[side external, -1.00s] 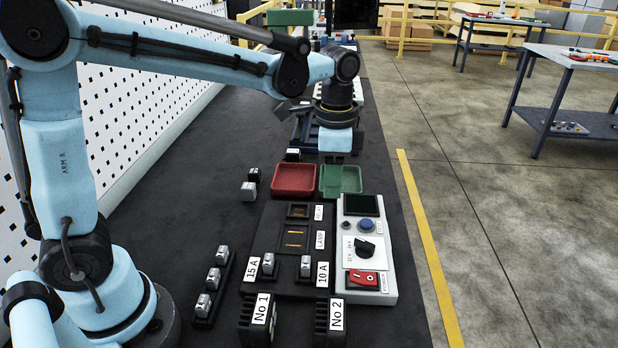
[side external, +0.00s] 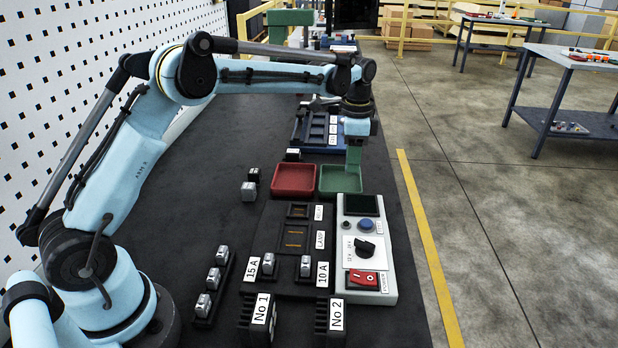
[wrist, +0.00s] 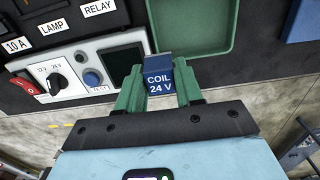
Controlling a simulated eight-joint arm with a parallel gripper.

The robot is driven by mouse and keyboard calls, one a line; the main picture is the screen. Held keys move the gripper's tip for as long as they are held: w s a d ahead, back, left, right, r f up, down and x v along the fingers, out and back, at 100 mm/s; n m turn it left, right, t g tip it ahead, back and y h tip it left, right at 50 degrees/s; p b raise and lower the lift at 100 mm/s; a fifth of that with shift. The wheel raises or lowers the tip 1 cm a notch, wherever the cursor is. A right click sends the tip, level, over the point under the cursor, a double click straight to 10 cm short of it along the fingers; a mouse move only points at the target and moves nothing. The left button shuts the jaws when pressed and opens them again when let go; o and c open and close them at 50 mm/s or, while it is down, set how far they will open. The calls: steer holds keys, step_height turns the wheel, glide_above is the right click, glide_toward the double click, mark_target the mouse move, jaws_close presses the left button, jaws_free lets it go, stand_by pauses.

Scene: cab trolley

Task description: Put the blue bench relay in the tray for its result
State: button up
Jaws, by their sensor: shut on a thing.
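My gripper (wrist: 159,82) has green fingers shut on the blue bench relay (wrist: 158,78), labelled "COIL 24 V". In the side view my gripper (side external: 354,158) points down at the back edge of the green tray (side external: 328,182), where the relay cannot be made out. The red tray (side external: 294,180) stands just left of the green one. Both trays look empty. The test panel (side external: 345,272) has a dark screen (side external: 361,205), a blue button and a dial.
Left of the panel is a black fixture with sockets labelled RELAY and LAMP (side external: 296,238). Silver-topped parts (side external: 213,279) stand in a holder at left. Blocks No 1 (side external: 258,318) and No 2 (side external: 330,316) are in front. A blue rack (side external: 315,130) stands behind the trays.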

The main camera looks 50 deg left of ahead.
glide_above(340, 184)
step_height(340, 184, down, 4)
steer(key=shift+r, duration=0.2)
steer(key=shift+f, duration=2)
steer(key=shift+f, duration=0.15)
steer(key=o, duration=1.1)
